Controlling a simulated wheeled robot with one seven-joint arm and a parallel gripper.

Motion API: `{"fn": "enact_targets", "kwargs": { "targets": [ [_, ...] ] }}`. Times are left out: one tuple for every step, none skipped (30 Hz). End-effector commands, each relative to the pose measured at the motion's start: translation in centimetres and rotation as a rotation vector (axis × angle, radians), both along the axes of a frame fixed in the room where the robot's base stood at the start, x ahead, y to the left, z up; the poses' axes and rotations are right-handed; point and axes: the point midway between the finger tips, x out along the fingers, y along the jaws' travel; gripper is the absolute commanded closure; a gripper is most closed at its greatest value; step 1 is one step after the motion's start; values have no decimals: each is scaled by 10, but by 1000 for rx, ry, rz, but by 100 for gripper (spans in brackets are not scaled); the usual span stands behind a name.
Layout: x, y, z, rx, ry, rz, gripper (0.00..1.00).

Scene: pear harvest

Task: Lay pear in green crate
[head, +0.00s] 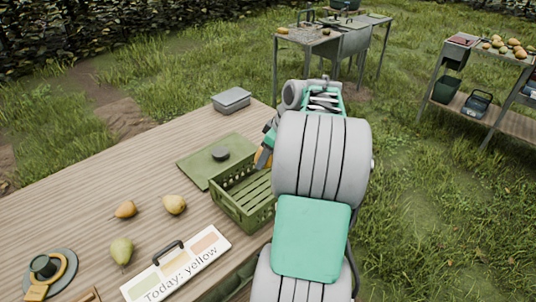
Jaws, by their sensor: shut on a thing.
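The green crate (232,207) stands on the wooden table, left of my arm, with slatted walls and an open top. My gripper (264,156) is above the far right part of the crate, largely hidden by my arm. It is shut on a pear; a small orange-yellow patch shows at its tip, but I cannot tell pear from finger there. A yellow pear (174,204), a brownish-orange pear (125,209) and a green pear (121,250) lie on the table left of the crate. The crate's inside is partly hidden; its visible floor looks empty.
A green lid (205,167) with a dark knob lies behind the crate. A grey box (231,99) sits at the table's far edge. A round dark tool (45,268) is front left. Metal carts (356,42) stand beyond on grass.

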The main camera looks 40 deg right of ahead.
Motion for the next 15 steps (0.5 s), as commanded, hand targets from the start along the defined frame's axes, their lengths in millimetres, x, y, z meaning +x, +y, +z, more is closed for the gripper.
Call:
{"fn": "enact_targets", "kwargs": {
  "targets": [
    [0,0,-5,0,0,1,92],
    [0,0,-7,0,0,1,92],
    [0,0,-9,0,0,1,92],
    [0,0,-11,0,0,1,92],
    [0,0,-13,0,0,1,92],
    [0,0,-15,0,0,1,92],
    [0,0,-17,0,0,1,92],
    [0,0,-19,0,0,1,92],
    [0,0,-21,0,0,1,92],
    [0,0,-23,0,0,1,92],
    [0,0,-24,0,0,1,92],
    [0,0,-27,0,0,1,92],
    [0,0,-28,0,0,1,92],
    [0,0,-30,0,0,1,92],
    [0,0,-32,0,0,1,92]
  ]
}}
